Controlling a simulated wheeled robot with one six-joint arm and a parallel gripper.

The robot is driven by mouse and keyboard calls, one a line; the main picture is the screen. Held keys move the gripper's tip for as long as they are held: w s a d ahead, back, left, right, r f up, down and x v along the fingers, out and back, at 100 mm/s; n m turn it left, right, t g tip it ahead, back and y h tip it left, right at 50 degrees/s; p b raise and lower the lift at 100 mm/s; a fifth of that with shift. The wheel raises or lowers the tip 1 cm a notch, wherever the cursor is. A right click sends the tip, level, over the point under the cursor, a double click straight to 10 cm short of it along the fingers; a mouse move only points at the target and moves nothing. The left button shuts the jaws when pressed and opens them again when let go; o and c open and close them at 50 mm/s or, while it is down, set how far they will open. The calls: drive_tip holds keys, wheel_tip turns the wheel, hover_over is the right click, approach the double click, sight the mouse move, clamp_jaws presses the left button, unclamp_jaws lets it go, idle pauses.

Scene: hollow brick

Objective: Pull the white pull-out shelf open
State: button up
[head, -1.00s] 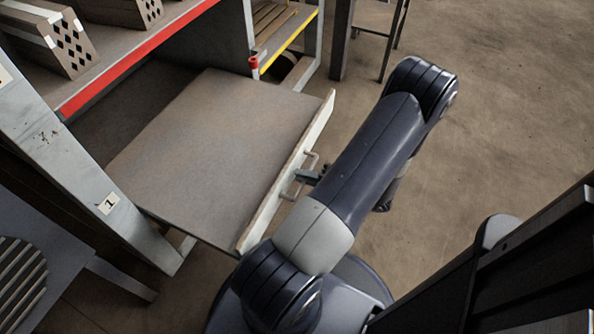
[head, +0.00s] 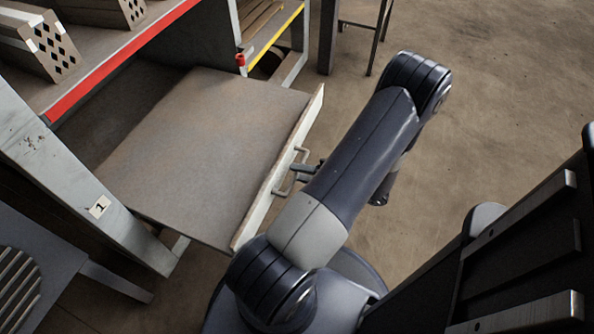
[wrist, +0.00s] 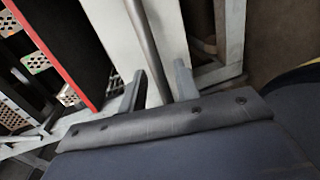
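The white pull-out shelf (head: 205,150) has a brown-grey top and a white front edge, and it stands far out of the rack at a slant across the head view. Its bar handle (head: 287,186) is on the front edge. My gripper (head: 298,168) is at the middle of the handle. In the wrist view the handle bar (wrist: 147,35) runs between the two fingers of my gripper (wrist: 158,75), with gaps visible beside it, so the fingers look open around the bar. The white front (wrist: 110,30) lies behind the bar. Finger contact is hard to see in the head view.
The rack (head: 40,150) has a pale post with a "1" label and a red-edged upper board (head: 130,52) carrying hollow bricks (head: 50,45). A yellow-edged rack (head: 275,38) and a dark-legged stand (head: 355,22) are at the back.

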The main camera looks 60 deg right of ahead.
drive_tip(key=p+v, duration=0.1)
drive_tip(key=v, duration=0.8)
drive_tip(key=shift+s+p, duration=0.25)
drive_tip(key=shift+p, duration=0.05)
drive_tip(key=shift+w, duration=0.1)
drive_tip(key=shift+b+x, duration=1.2)
drive_tip(key=shift+x, duration=4.4)
drive_tip(key=shift+r, duration=0.1)
